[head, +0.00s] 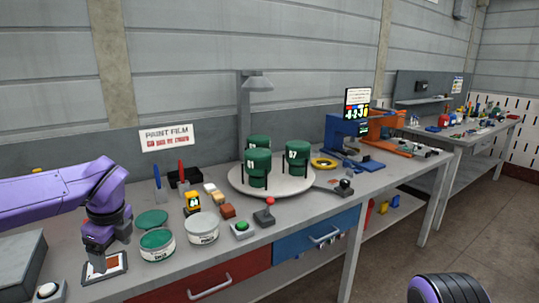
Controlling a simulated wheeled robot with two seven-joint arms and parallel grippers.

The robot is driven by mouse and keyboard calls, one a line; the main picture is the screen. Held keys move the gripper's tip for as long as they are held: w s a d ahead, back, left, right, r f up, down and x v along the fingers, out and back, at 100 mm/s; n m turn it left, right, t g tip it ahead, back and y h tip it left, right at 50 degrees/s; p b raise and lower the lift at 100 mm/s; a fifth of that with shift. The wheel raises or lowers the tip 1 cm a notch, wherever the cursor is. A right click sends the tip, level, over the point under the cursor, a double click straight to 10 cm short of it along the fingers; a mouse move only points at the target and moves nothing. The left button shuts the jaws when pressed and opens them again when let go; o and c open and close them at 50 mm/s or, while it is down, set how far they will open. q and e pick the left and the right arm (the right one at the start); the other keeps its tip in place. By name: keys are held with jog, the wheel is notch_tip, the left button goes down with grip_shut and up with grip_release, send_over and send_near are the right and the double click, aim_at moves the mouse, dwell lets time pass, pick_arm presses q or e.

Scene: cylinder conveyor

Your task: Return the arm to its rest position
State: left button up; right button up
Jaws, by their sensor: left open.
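My left arm comes in from the left, and its gripper (98,264) points down over a small framed pad (104,268) on the workbench. The gripper is open, and I see nothing held in it. I cannot tell whether its fingertips touch the pad. A round grey turntable (236,183) farther back carries dark green cylinders with white numbers, such as the front one (257,168) and the right one (297,158). A part of my right arm (447,289) shows at the bottom right edge, and its gripper is out of view.
A green-topped tin (157,245), a white-labelled tin (202,226), a green button box (242,229) and a red-knobbed lever (265,214) stand right of my gripper. A grey box (18,265) is at the left. Blue and orange equipment (345,138) stands beyond the turntable.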

pick_arm(q)
jog(key=s+d+f+m+t+y, duration=0.1)
jog(key=s+f+m+t+y, duration=0.15)
jog(key=f+m, duration=1.2)
jog(key=s+d+f+m+t+y, duration=0.3)
jog(key=f+m, duration=0.7)
jog(key=m, duration=0.9)
jog(key=s+f+m+g+h, duration=0.1)
jog(key=s+f+m, duration=0.3)
jog(key=s, duration=0.5)
jog(key=s+f+m+g+h, duration=0.1)
jog(key=s+f+m, duration=0.3)
jog(key=s, duration=0.5)
jog(key=s+d+f+m+g+h, duration=0.1)
jog(key=s+f+m+g+h, duration=0.1)
jog(key=s+f, duration=0.4)
jog(key=s+m+h, duration=0.1)
jog(key=s+m, duration=0.1)
jog(key=shift+s+f, duration=0.4)
